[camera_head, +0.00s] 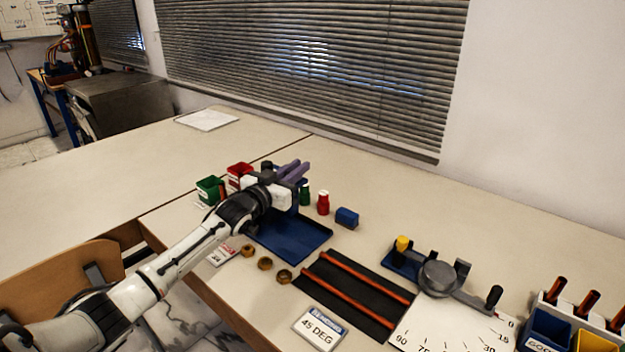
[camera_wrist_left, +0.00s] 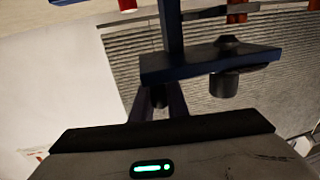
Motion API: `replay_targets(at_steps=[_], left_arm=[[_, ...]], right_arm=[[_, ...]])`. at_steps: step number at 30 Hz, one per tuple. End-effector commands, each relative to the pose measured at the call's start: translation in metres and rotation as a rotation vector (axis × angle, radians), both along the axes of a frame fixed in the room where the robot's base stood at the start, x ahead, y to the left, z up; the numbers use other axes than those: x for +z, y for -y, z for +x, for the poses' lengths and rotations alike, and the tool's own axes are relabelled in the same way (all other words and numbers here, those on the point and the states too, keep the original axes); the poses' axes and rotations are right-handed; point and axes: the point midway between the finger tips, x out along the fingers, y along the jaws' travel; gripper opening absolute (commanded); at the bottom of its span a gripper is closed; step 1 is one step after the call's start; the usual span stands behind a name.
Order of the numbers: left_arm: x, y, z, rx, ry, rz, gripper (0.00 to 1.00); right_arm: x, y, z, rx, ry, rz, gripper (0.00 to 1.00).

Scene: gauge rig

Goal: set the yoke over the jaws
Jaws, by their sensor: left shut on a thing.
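My left gripper (camera_head: 292,172) is shut, its fingers reaching over the back of the blue tray (camera_head: 318,249). In the left wrist view, its two dark fingers (camera_wrist_left: 158,103) close around a dark stub on a blue bracket (camera_wrist_left: 195,64), which looks like the yoke. The bracket has a flat bar, a stem and a second dark knob. In the head view the hand hides most of it. The grey gauge (camera_head: 438,278) stands at the right, apart from the gripper, with upright ends that look like the jaws. My right gripper is not in view.
A yellow peg (camera_head: 403,243) stands beside the gauge. Red rods lie on a black mat (camera_head: 352,295). Brass nuts (camera_head: 265,263), a red bottle (camera_head: 323,203), a blue block (camera_head: 347,217) and green and red bins (camera_head: 209,190) surround the tray. The rear left table is mostly clear.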

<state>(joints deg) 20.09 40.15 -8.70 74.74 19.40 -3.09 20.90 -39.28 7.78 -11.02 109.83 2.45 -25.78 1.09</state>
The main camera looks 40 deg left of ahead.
Motion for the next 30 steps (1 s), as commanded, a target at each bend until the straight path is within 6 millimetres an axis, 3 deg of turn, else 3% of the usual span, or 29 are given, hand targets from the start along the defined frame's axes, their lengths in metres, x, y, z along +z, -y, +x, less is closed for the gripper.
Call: replay_targets(at_steps=[3,13,14,17,30], left_arm=[[-0.001,-0.013,0.0,0.003,-0.001,0.004,0.0],[0.001,-0.018,0.0,0.008,-0.001,0.002,0.0],[0.001,-0.018,0.0,0.009,-0.001,0.002,0.17],[0.001,-0.018,0.0,0.008,-0.001,0.002,0.32],[-0.001,-0.014,-0.008,0.004,-0.002,-0.001,0.32]], right_arm=[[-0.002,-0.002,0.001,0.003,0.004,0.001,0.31],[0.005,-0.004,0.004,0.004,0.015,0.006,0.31],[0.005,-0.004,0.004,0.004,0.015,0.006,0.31],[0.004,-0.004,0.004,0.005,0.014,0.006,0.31],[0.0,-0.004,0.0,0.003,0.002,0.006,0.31]])
